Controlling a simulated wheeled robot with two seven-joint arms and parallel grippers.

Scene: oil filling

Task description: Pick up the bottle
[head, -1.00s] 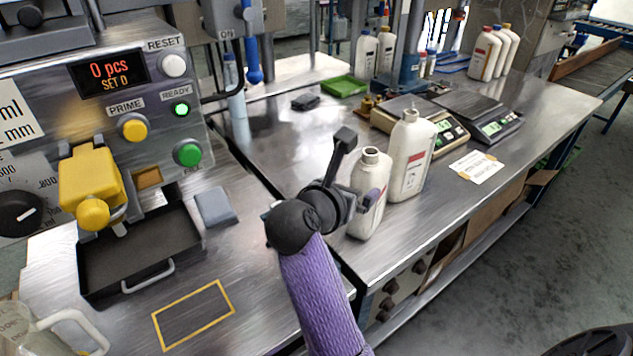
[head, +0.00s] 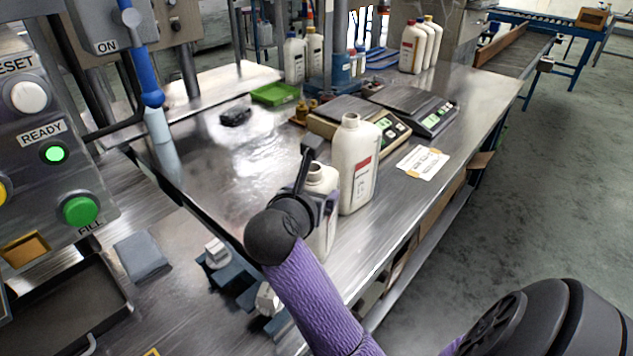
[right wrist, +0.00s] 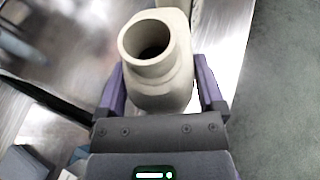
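The nearer white bottle (head: 322,232) stands uncapped on the steel table, partly hidden behind my right gripper (head: 318,172) in the head view. In the right wrist view the bottle (right wrist: 158,75) shows its open round mouth close to the camera. It stands between the two purple-grey fingers of my right gripper (right wrist: 160,82). The fingers are spread on either side, with a gap on the right; contact on the left is unclear. A larger white bottle (head: 356,172) with a red-marked label stands just behind and to the right. My left gripper is not in view.
Scales (head: 345,118) and a label sheet (head: 422,162) lie beyond the bottles. A blue fixture with white knobs (head: 235,276) sits left of my right arm. A filling machine panel (head: 60,140) is at the left. Several capped bottles stand farther back.

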